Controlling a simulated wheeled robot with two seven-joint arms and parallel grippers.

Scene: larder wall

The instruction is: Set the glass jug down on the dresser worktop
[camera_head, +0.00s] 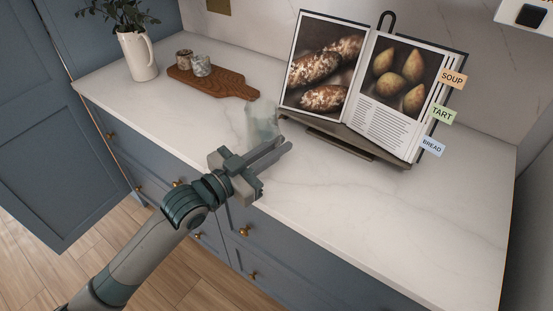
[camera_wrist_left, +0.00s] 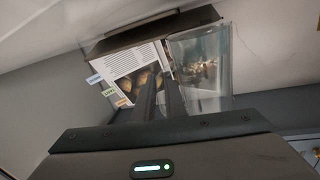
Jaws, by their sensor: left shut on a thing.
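The glass jug (camera_head: 262,122) is clear and faintly green, and shows in the head view at the fingers of my left gripper (camera_head: 272,154). It also shows in the left wrist view (camera_wrist_left: 205,72), beside the two dark fingers (camera_wrist_left: 160,98). My left gripper is shut on the jug, over the dresser worktop (camera_head: 340,200), which is pale marble. The jug's lower part is partly hidden by the gripper, and I cannot tell whether its base touches the worktop. My right gripper is not in view.
An open cookbook (camera_head: 392,95) on a dark stand is just right of the jug. A wooden board (camera_head: 222,83) with two small stone pots lies behind left, near a white pitcher (camera_head: 138,55) of greenery. The front right worktop is clear.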

